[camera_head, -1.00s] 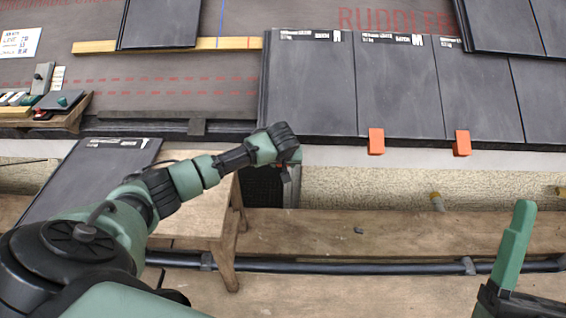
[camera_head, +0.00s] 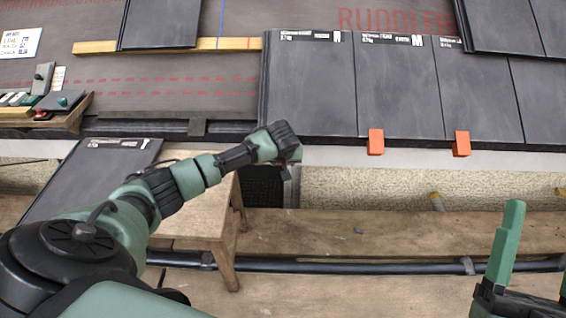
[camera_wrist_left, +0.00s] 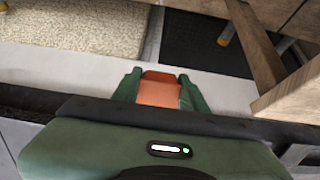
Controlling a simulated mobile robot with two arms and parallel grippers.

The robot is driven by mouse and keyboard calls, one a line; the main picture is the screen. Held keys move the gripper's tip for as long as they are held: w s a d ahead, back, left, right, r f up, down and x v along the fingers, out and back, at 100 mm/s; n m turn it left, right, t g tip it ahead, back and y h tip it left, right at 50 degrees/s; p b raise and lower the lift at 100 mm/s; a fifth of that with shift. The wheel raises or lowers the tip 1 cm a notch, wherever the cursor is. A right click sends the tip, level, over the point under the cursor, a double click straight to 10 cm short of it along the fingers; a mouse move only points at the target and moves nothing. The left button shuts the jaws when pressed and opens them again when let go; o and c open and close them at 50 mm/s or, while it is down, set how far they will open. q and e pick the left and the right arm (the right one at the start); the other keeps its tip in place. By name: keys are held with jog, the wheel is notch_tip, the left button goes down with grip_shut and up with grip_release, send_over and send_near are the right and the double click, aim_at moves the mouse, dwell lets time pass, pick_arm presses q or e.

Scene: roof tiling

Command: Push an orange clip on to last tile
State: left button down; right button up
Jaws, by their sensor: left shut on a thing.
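The last tile (camera_head: 310,92) is the dark one at the left end of the laid row. My left gripper (camera_head: 290,158) is at its lower left corner, against the eave edge. In the left wrist view, my left gripper (camera_wrist_left: 155,88) is shut on an orange clip (camera_wrist_left: 158,92), held between its green fingers. The head view mostly hides this clip behind the wrist, and whether it is seated on the tile cannot be told. Two other orange clips, a middle one (camera_head: 376,142) and a right one (camera_head: 462,144), sit on the lower edge to the right. My right gripper (camera_head: 535,250) is open and empty at lower right.
A tool tray (camera_head: 75,112) sits at far left. Scaffold planks (camera_head: 350,232) and a dark pipe (camera_head: 360,267) run below. Space before the wall at right is clear.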

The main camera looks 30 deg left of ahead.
pick_arm(q)
jog(key=shift+w+a+r, duration=0.35)
jog(key=shift+w+r, duration=0.1)
jog(key=shift+w, duration=0.15)
pick_arm(e)
jog(key=shift+w+f+g+h, duration=0.4)
jog(key=shift+w+f+g, duration=0.2)
jog(key=shift+f, duration=0.25)
jog(key=shift+w, duration=0.15)
pick_arm(q)
jog(key=shift+w+p, duration=0.1)
jog(key=shift+p, duration=0.2)
pick_arm(e)
jog(key=shift+w+f, duration=0.1)
pick_arm(q)
jog(key=shift+w+a+r+p, duration=0.25)
jog(key=shift+w+r+p, duration=0.05)
pick_arm(e)
jog(key=shift+w+f+g, duration=0.3)
jog(key=shift+f+g, duration=0.15)
jog(key=shift+f, duration=0.15)
jog(key=shift+w+f+g, duration=0.3)
jog(key=shift+f+g, duration=0.15)
jog(key=shift+f, duration=0.1)
jog(key=shift+f, duration=0.15)
